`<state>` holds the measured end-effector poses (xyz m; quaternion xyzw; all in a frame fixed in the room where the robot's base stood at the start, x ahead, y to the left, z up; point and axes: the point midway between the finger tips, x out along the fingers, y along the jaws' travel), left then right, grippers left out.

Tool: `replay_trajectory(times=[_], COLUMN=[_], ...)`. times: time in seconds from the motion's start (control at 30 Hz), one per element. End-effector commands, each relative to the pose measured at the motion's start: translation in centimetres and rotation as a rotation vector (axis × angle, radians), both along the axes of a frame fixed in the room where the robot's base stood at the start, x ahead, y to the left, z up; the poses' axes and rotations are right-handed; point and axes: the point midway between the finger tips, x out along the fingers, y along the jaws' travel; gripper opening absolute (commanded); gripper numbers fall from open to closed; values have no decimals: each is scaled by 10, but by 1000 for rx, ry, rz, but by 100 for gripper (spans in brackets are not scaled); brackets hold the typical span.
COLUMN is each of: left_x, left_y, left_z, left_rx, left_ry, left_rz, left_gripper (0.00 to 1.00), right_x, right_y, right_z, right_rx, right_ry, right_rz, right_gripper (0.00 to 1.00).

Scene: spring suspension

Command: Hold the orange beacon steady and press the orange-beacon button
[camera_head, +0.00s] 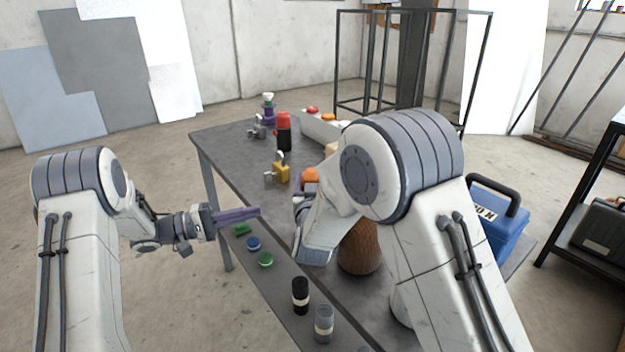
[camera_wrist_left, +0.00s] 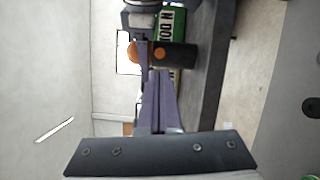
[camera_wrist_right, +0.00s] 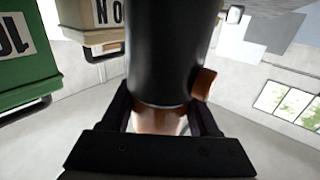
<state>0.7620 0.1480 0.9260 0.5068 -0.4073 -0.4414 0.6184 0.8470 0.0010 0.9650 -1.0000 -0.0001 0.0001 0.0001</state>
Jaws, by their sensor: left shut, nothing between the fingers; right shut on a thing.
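The orange beacon has a black cylindrical body (camera_wrist_left: 178,56) and an orange dome (camera_head: 310,175). My right arm hides most of it in the head view. Its orange button (camera_wrist_left: 159,54) sticks out of the body's side, facing my left gripper, and also shows in the right wrist view (camera_wrist_right: 205,83). My right gripper (camera_wrist_right: 163,121) is shut on the beacon at the dome end, one finger on each side. My left gripper (camera_head: 258,212) is shut and empty. Its fingers point towards the button in the left wrist view; I cannot tell how small the gap is.
A red-topped black beacon (camera_head: 284,130) and a yellow block (camera_head: 281,172) stand farther back on the grey table (camera_head: 225,150).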

Motion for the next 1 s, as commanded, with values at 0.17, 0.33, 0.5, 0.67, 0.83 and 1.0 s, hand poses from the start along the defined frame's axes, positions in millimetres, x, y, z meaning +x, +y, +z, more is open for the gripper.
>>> replay_trajectory(times=[0.17, 0.33, 0.5, 0.67, 0.83, 1.0], left_x=[0, 0, 0, 1, -5, -19], left_y=[0, 0, -3, -21, -40, -39], left_z=[0, 0, 1, 4, 7, 10], left_rx=[0, 0, 26, 206, 556, 909], left_ry=[0, 0, -13, -104, -294, -492], left_rz=[0, 0, 4, 33, 68, 74], left_gripper=[0, 0, 0, 0, 0, 0], right_x=[0, 0, 0, 0, 0, 0], right_y=[0, 0, 0, 0, 0, 0], right_z=[0, 0, 0, 0, 0, 0], right_rx=[0, 0, 0, 0, 0, 0], right_ry=[0, 0, 0, 0, 0, 0], right_rz=[0, 0, 0, 0, 0, 0], right_gripper=[0, 0, 0, 0, 0, 0])
